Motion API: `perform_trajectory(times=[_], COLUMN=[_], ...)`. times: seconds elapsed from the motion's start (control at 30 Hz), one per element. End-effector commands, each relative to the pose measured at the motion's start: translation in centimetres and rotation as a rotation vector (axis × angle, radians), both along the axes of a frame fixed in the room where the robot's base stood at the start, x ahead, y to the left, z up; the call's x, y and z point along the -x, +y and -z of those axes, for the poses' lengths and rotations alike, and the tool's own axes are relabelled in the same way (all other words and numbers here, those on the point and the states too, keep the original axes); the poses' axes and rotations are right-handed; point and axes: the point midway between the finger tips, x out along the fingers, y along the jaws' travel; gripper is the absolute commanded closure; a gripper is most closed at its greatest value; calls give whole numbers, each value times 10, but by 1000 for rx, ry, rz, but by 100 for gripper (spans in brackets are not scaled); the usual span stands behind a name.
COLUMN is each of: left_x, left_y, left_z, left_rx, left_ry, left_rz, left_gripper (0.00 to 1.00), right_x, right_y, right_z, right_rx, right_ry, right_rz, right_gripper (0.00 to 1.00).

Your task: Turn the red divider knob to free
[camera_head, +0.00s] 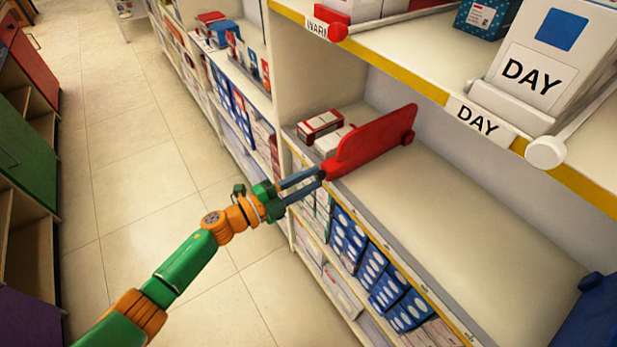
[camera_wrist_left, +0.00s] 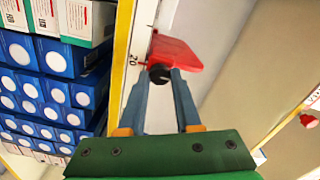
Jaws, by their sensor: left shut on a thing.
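The red divider (camera_head: 375,142) stands upright across the middle shelf, its front end at the shelf's front edge. It also shows in the left wrist view (camera_wrist_left: 180,53). Its dark round knob (camera_wrist_left: 160,74) faces me at that front end, beside a printed "20" on the edge strip. My left gripper (camera_head: 322,176) reaches in from the left and is shut on the knob, one finger on each side of it. In the head view the fingertips mostly hide the knob. I cannot read the knob's setting. My right gripper is in neither view.
Red-and-white boxes (camera_head: 320,126) stand left of the divider. The shelf to its right is bare (camera_head: 450,215) up to a blue divider (camera_head: 592,315). Above is a shelf with a yellow edge (camera_head: 400,82) and a "DAY" box (camera_head: 545,65). Blue boxes (camera_head: 370,265) fill the shelf below.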

Motion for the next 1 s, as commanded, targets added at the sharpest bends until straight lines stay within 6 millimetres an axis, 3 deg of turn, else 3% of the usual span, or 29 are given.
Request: perform_trajectory(times=[0.67, 0.7, 0.77, 1.0], left_x=[0, 0, 0, 0], left_y=[0, 0, 0, 0], left_z=[0, 0, 0, 0], left_rx=[30, 30, 29, 29], left_ry=[41, 40, 40, 40], left_rz=[1, 1, 0, 0], left_gripper=[100, 57, 41, 38], right_x=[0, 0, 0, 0], right_y=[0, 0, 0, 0], right_z=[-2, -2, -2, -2], right_rx=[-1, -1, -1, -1], right_ry=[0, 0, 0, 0], right_rz=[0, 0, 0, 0], right_gripper=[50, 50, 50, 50])
